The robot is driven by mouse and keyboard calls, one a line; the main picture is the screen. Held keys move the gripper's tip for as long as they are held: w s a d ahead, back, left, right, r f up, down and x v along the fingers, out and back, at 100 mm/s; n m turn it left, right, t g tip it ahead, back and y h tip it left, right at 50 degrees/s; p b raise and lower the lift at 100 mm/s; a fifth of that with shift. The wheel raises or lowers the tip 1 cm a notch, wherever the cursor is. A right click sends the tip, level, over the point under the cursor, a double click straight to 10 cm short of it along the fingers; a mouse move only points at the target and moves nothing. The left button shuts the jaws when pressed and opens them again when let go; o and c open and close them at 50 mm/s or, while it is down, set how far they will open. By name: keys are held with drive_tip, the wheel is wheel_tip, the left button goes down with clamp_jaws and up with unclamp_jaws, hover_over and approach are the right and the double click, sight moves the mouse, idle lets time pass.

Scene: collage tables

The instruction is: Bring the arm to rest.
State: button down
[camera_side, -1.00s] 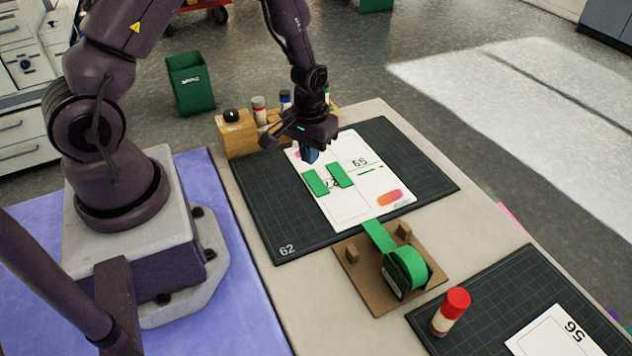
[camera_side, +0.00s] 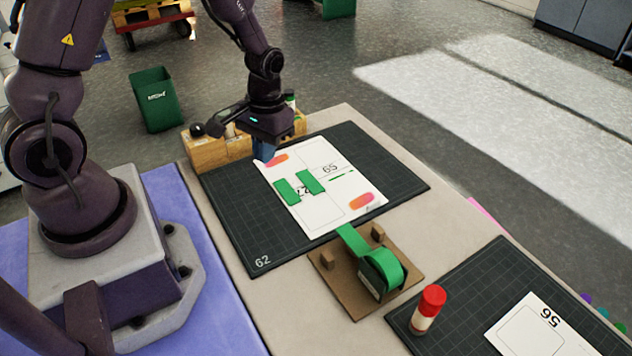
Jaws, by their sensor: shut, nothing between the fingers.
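My gripper (camera_side: 264,155) is shut and empty. Its blue fingertips point down over the far left part of a white sheet (camera_side: 322,208), near an orange-pink patch. I cannot tell the exact gap between fingertips and sheet. The sheet lies on a dark cutting mat (camera_side: 232,230) marked 62. Two wide green strips and a thin green line lie on the sheet, beside printed numbers.
A wooden box (camera_side: 207,152) with bottles stands behind my gripper. A green tape dispenser (camera_side: 378,275) stands in front of the mat. A red-capped glue stick (camera_side: 428,308) stands upright on a second mat (camera_side: 465,290) with another sheet (camera_side: 540,328). A green bin (camera_side: 156,100) stands on the floor.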

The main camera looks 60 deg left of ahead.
drive_tip(key=s+d+r+m+t, duration=0.1)
drive_tip(key=s+d+r+t, duration=0.1)
drive_tip(key=r, duration=0.6)
drive_tip(key=s+d+r+m+t, duration=0.2)
drive_tip(key=s+r, duration=0.2)
drive_tip(key=r, duration=0.4)
drive_tip(key=s+d+r+m+t, duration=0.1)
drive_tip(key=s+d+r+t, duration=0.2)
drive_tip(key=r, duration=0.6)
drive_tip(key=shift+s+m, duration=0.4)
drive_tip(key=shift+s, duration=0.05)
